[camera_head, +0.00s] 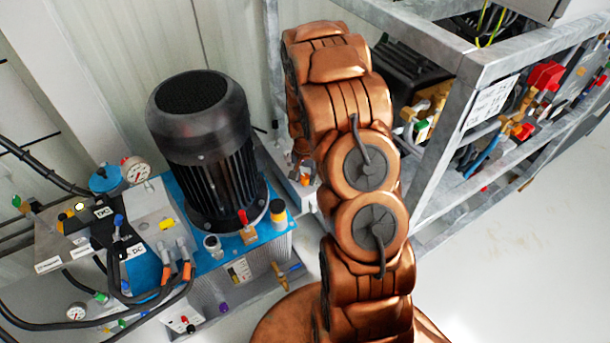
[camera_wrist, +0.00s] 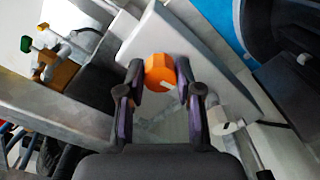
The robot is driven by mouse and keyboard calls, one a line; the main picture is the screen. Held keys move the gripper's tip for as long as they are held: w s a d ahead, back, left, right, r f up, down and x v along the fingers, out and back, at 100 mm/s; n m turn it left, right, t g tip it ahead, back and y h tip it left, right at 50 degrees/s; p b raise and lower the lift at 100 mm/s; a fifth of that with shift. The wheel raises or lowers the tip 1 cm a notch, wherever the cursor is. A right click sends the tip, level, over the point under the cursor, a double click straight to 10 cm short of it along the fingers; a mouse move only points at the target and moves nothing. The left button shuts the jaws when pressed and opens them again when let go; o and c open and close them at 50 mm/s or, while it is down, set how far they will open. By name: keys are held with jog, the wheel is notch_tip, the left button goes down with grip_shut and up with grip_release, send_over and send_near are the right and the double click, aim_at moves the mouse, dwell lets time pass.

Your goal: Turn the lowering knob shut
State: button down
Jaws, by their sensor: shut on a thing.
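In the wrist view an orange knob (camera_wrist: 158,72) with a small white mark on its face sits against a pale grey block (camera_wrist: 165,35). I take it for the lowering knob; no label on it is readable. My gripper (camera_wrist: 160,80) has its two fingers on the left and right sides of the knob and is shut on it. A small orange spot (camera_head: 305,180) beside the arm may be the same knob, but I cannot be sure.
A black motor (camera_head: 205,145) on a blue-topped pump unit stands left of my arm, with gauges and hoses around it. A grey metal frame (camera_head: 440,150) with fittings is close on the right. Pale floor (camera_head: 540,260) is clear at lower right.

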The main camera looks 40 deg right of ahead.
aim_at(305, 177)
jog(key=shift+m, duration=0.7)
jog(key=c, duration=0.8)
grip_release()
jog(key=shift+o, duration=0.2)
notch_tip(305, 177, up, 12)
dwell(0.4)
